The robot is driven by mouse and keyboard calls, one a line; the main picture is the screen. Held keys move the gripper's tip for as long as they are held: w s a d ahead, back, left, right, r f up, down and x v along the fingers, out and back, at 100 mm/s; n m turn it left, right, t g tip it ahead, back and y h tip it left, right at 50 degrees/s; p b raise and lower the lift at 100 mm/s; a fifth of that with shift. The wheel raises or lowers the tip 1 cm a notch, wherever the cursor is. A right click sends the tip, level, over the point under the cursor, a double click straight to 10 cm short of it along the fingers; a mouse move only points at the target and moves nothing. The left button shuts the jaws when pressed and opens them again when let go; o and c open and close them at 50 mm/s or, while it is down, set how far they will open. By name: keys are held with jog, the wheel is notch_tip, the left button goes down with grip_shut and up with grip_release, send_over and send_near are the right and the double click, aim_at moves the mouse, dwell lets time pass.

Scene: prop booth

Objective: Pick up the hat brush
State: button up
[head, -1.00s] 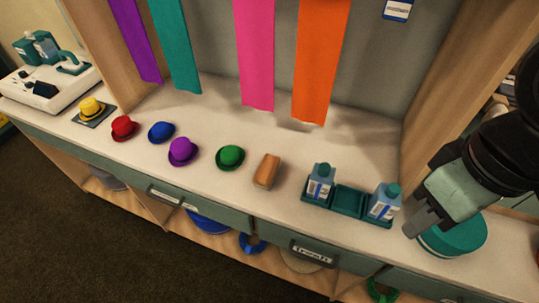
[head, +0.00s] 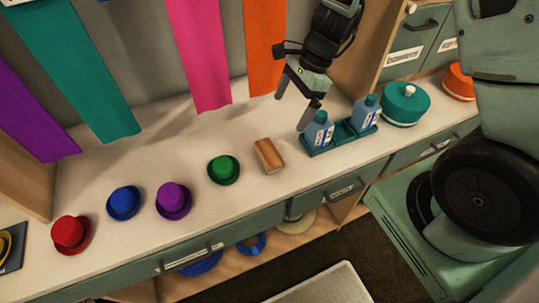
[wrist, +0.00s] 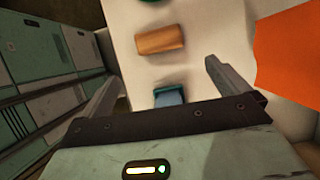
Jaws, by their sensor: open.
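The hat brush (head: 269,155) is a small brown wooden block lying on the pale counter, between the green hat and the bottle tray. In the wrist view the brush (wrist: 160,40) lies ahead of the jaws, beyond the fingertips. My gripper (head: 297,99) is open and empty, above the counter and to the upper right of the brush, over the left end of the bottle tray. Its two fingers also show in the wrist view (wrist: 160,80), spread wide and apart from the brush.
A green tray (head: 343,133) holds two blue bottles right of the brush. A green hat (head: 223,169) sits close on its left, with purple, blue and red hats further left. A teal round box (head: 405,103) stands at right. An orange cloth (head: 264,50) hangs behind.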

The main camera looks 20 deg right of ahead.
jog(key=b, duration=0.1)
send_near(269, 151)
jog(key=x, duration=0.5)
jog(key=shift+a+r, duration=0.1)
jog(key=shift+a, duration=0.05)
jog(key=shift+x, duration=2.7)
jog(key=c, duration=0.7)
